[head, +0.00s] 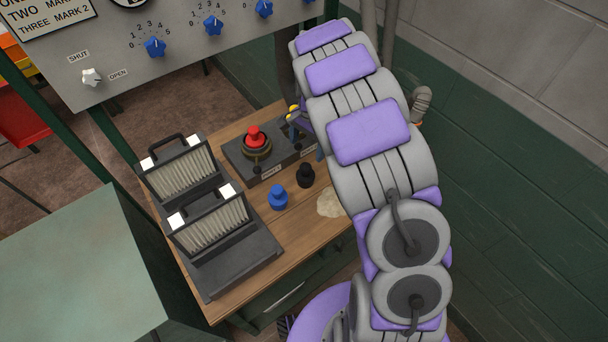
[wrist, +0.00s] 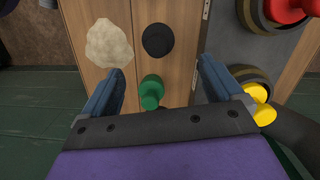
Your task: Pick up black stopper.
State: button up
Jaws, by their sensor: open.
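The black stopper (head: 305,176) stands upright on the wooden table, right of the blue stopper (head: 278,198). In the wrist view the black stopper (wrist: 157,40) lies beyond my fingertips, roughly midway between their lines. My gripper (wrist: 162,68) is open and empty, and is apart from the black stopper. A green stopper (wrist: 151,92) shows between the two fingers, nearer the palm; I cannot tell whether it touches them. In the head view my gripper (head: 305,138) is partly hidden by my arm, above the back of the table.
A red stopper (head: 255,137) sits in a dark block (head: 240,165). A yellow stopper (wrist: 260,95) is beside the right finger. A pale patch (head: 330,203) lies right of the stoppers. Two ribbed filter units (head: 210,226) fill the table's left (head: 225,302). A control panel (head: 190,60) rises behind.

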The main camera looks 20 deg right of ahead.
aim_at(303, 175)
jog(key=f, duration=0.2)
jog(key=d+f+b, duration=0.1)
jog(key=f, duration=0.5)
jog(key=shift+s+d+f+b, duration=0.1)
jog(key=shift+s+d+b, duration=0.15)
jog(key=shift+b, duration=0.1)
jog(key=shift+a+f, duration=0.1)
jog(key=shift+a, duration=0.1)
jog(key=shift+s+a+f+b, duration=0.2)
jog(key=shift+a+f+b, duration=0.4)
jog(key=shift+a+f, duration=0.6)
notch_tip(303, 175, down, 2)
jog(key=shift+s+f+b, duration=0.1)
jog(key=shift+s+b, duration=0.05)
jog(key=shift+b, duration=0.2)
jog(key=shift+d+f, duration=0.2)
jog(key=shift+d, duration=0.05)
jog(key=shift+d+r, duration=0.1)
jog(key=shift+d, duration=0.2)
jog(key=shift+c, duration=0.4)
jog(key=shift+a, duration=0.65)
jog(key=c, duration=0.6)
jog(key=shift+d, duration=0.5)
jog(key=c, duration=0.4)
